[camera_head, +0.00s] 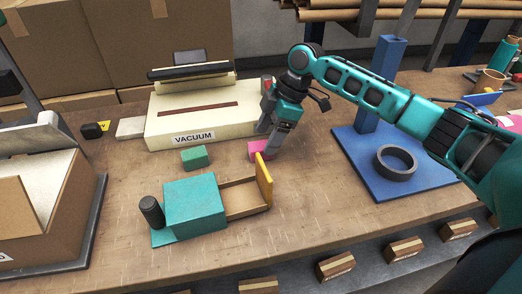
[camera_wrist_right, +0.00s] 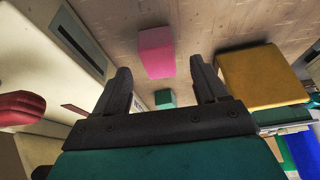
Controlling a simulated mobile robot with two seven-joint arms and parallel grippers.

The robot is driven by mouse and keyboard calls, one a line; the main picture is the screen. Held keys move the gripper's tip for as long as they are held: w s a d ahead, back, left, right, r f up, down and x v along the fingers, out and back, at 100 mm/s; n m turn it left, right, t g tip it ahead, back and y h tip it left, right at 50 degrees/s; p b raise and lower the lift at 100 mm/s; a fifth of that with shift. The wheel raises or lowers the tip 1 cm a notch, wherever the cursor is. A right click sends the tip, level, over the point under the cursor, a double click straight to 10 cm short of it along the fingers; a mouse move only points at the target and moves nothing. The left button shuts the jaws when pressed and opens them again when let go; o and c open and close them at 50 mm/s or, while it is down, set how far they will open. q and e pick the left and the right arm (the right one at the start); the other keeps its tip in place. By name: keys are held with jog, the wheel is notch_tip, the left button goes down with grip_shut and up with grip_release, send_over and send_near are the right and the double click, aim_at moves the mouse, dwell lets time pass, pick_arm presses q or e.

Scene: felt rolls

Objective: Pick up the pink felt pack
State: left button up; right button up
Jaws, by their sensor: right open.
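The pink felt pack (camera_head: 258,149) lies on the wooden bench, between the vacuum machine and the yellow front of the small drawer. One finger of my right gripper (camera_head: 270,147) partly covers it in the head view. In the right wrist view the pink pack (camera_wrist_right: 156,52) shows whole, ahead of the gap between the open, empty fingers (camera_wrist_right: 162,85), with no finger visibly touching it. My left gripper is in neither view.
A green pack (camera_head: 195,157) lies left of the pink one. The teal box with an open drawer (camera_head: 195,205) stands in front, its yellow panel (camera_wrist_right: 260,78) close to my right finger. The cream vacuum machine (camera_head: 200,115) is behind. A blue stand (camera_head: 360,165) holds a black ring at right.

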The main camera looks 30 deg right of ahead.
aim_at(261, 145)
jog(key=x, duration=0.4)
jog(key=shift+a, duration=0.1)
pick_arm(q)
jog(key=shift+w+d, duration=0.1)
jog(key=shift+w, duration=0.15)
pick_arm(e)
jog(key=c, duration=1.3)
jog(key=shift+r, duration=0.1)
pick_arm(q)
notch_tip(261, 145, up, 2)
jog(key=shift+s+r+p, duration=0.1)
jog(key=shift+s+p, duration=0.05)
jog(key=shift+p, duration=0.95)
pick_arm(e)
notch_tip(261, 145, up, 20)
